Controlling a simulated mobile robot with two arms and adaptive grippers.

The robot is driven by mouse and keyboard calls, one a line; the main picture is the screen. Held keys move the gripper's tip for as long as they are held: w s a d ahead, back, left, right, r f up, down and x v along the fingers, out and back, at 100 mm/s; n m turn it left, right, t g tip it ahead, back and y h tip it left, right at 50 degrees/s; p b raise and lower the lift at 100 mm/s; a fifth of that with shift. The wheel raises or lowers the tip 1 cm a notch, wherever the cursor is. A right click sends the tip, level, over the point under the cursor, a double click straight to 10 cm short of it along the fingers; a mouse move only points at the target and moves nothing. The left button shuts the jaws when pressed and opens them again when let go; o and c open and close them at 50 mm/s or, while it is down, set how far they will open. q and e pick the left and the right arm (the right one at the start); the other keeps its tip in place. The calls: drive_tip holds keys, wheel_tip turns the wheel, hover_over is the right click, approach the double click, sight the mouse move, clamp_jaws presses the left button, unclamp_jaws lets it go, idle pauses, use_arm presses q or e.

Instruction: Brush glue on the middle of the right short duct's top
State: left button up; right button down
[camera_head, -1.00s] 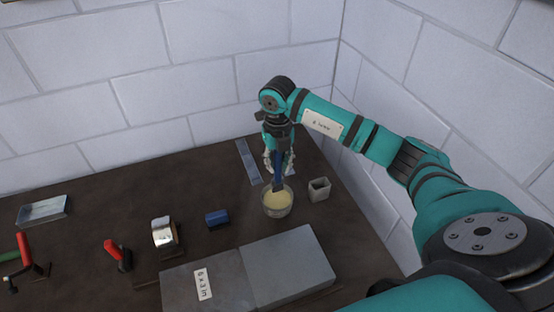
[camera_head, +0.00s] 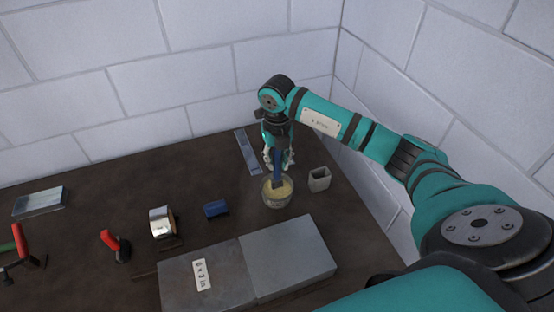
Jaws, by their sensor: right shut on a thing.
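My right gripper (camera_head: 278,161) points straight down over the glue pot and is shut on a dark blue brush (camera_head: 278,176). The brush's lower end is down inside the glue pot (camera_head: 277,198), a round grey tub with pale yellow glue. The right short duct (camera_head: 287,261) is a flat-topped grey box at the front, butted against the left short duct (camera_head: 207,281), which bears a white size label. I see no glue on the right duct's top. My left gripper is not in view.
A hollow grey block (camera_head: 319,179) stands right of the pot, and a flat metal strip (camera_head: 248,152) lies behind it. A blue cylinder (camera_head: 215,208), a silver tape roll (camera_head: 162,223), red-handled tools (camera_head: 112,242) and a metal piece (camera_head: 39,202) lie left. Walls close off the back and right.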

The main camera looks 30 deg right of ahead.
drive_tip(key=shift+s+f+b, duration=0.1)
drive_tip(key=shift+f+b, duration=0.4)
drive_tip(key=shift+f, duration=0.1)
idle(1.5)
drive_tip(key=shift+r+p, duration=2.25)
drive_tip(key=shift+r, duration=1.4)
drive_tip(key=shift+f, duration=0.15)
